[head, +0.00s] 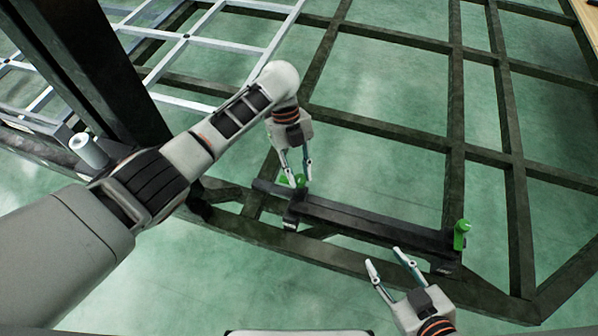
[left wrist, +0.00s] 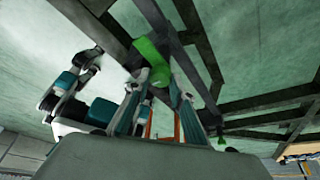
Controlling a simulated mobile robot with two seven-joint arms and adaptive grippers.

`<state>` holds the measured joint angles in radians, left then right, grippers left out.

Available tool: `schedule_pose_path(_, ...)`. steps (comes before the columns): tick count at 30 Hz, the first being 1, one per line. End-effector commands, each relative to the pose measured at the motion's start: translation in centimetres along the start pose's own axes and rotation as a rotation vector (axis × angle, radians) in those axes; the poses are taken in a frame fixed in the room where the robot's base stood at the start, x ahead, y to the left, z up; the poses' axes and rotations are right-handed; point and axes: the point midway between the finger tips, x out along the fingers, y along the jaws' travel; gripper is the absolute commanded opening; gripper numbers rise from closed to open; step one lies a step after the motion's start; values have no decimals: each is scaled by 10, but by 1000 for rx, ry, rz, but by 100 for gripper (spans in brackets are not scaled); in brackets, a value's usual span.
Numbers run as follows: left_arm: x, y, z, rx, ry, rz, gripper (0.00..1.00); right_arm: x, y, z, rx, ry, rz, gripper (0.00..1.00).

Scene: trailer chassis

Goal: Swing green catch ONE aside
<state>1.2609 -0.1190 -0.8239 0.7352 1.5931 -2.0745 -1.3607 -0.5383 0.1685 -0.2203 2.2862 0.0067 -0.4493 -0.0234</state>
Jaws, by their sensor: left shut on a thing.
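A green catch (head: 300,179) sits at the left end of a dark beam (head: 365,220) on the chassis. My left gripper (head: 297,181) reaches down from above and is shut on this catch, its fingers partly hiding it. In the left wrist view the catch (left wrist: 150,54) shows as a green block between and beyond the fingertips. A second green catch (head: 461,235) stands upright at the beam's right end, and also shows small in the left wrist view (left wrist: 221,143). No label tells which is ONE. My right gripper (head: 384,257) is open and empty, in front of the beam.
Dark chassis rails (head: 400,138) cross behind the beam, with green floor in the gaps. A light metal grid (head: 215,43) lies at the back left. A thick dark post (head: 88,62) stands at the left, close to my left arm.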

Motion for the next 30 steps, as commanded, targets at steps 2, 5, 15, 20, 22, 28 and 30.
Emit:
schedule_pose_path(2, 2, 1, 0, 0, 1, 3, 1, 0, 0, 2, 0, -2, -1, 40)
schedule_pose_path(5, 2, 1, 0, -1, 1, 3, 39, 0, -1, 2, 0, -3, -1, 40)
schedule_pose_path(15, 0, 0, 0, -1, 0, 0, 39, -1, -3, 6, -2, -11, -6, 40)
schedule_pose_path(20, -14, 0, 0, 0, -2, -1, 39, -1, -2, 5, -1, -9, -4, 40)
schedule_pose_path(22, -26, 0, 0, 0, -2, -1, 39, -1, -2, 4, 0, -8, -4, 40)
schedule_pose_path(28, -68, 0, 1, 1, -3, -2, 39, -1, -2, 4, 0, -7, -3, 40)
schedule_pose_path(30, -81, 0, 1, 0, -2, -1, 39, -1, -1, 4, 0, -7, -3, 40)
